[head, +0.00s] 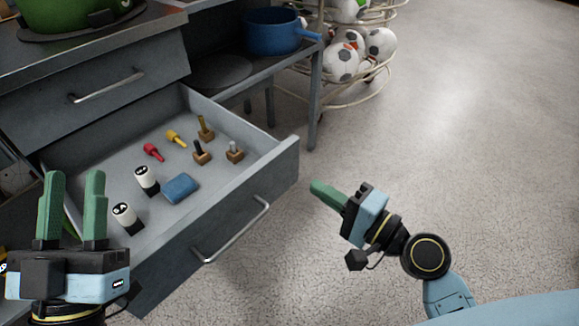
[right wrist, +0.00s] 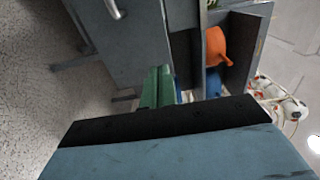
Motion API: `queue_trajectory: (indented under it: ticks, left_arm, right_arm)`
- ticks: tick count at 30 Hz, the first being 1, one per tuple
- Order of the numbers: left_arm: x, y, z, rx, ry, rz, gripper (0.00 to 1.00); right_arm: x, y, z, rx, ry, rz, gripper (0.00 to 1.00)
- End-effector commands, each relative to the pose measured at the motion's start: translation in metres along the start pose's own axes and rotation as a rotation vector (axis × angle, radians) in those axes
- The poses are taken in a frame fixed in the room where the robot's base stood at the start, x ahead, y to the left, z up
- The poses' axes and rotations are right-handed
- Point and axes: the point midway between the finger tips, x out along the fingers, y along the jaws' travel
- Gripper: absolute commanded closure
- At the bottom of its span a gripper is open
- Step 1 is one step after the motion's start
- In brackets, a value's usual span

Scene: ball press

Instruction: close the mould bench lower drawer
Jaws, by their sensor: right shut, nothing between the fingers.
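The mould bench lower drawer (head: 236,208) is pulled well out in the head view, its grey front facing lower right with a bar handle (head: 232,232). My right gripper (head: 318,188) is shut and empty, just to the right of the drawer front and apart from it in the picture. Its green fingers (right wrist: 157,88) show together in the right wrist view, beside a grey panel (right wrist: 128,50). My left gripper (head: 73,177) is open and empty, its fingers upright at lower left. It hides the drawer's near left part.
The drawer holds a blue block (head: 179,188), two white-and-black cylinders and several small tools. The upper drawer (head: 95,90) is shut. A blue pan (head: 272,32) stands on a side shelf near a rack of balls (head: 341,62). Floor at right is clear.

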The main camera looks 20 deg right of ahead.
Motion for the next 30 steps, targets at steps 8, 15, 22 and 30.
queue_trajectory:
  ticks: [8, 15, 22, 30]
  left_arm:
    - [-0.002, 0.000, -0.003, 0.001, 0.047, 0.001, 0.64]
    - [-0.005, 0.001, -0.012, 0.000, 0.134, 0.003, 0.64]
    - [-0.005, 0.001, -0.015, 0.000, 0.151, 0.003, 0.64]
    - [-0.005, 0.001, -0.015, 0.001, 0.149, 0.003, 0.64]
  right_arm:
    - [0.055, 0.001, 0.000, 0.001, 0.001, -0.005, 1.00]
    - [0.080, 0.002, 0.000, 0.001, 0.000, 0.000, 1.00]
    - [0.084, 0.001, 0.000, -0.001, -0.001, 0.003, 1.00]
    - [0.084, 0.001, 0.000, -0.001, 0.001, 0.002, 1.00]
